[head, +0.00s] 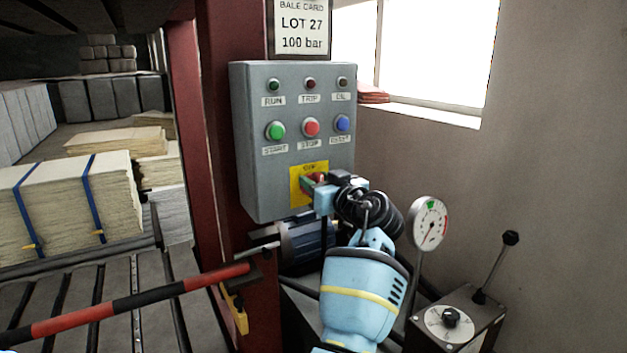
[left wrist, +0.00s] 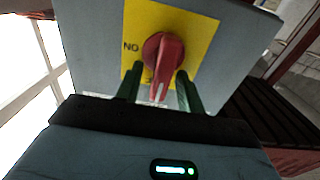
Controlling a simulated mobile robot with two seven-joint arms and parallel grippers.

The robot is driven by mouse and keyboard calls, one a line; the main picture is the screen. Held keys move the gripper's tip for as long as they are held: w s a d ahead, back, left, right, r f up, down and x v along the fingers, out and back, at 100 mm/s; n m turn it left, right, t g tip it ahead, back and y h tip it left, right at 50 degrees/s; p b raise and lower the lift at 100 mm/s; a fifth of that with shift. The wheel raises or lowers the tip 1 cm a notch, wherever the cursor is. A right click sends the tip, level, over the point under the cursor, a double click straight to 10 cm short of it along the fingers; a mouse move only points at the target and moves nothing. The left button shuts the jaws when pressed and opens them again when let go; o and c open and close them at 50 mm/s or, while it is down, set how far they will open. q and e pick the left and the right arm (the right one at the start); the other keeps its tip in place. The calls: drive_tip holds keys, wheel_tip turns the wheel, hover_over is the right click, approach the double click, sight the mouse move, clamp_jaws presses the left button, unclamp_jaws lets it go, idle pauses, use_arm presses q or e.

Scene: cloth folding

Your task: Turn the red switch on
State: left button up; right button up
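The red switch (left wrist: 164,52) is a rotary handle on a yellow plate (left wrist: 200,30). In the left wrist view its lever points down toward my gripper, and letters that look like "NO" stand left of it. My left gripper (left wrist: 159,88) is open, its two dark green fingers on either side of the lever with a gap on each side. In the head view the yellow plate (head: 310,170) is low on the grey control box (head: 245,150), and my left gripper (head: 316,183) covers most of the switch. My right gripper is not in view.
Above the switch are a green button (head: 275,130), a red button (head: 311,127) and a blue button (head: 342,123). A pressure gauge (head: 428,222) and a lever box (head: 478,305) stand to the right. A red-black bar (head: 140,298) crosses the lower left.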

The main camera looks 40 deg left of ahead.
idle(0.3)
use_arm(q)
clamp_jaws()
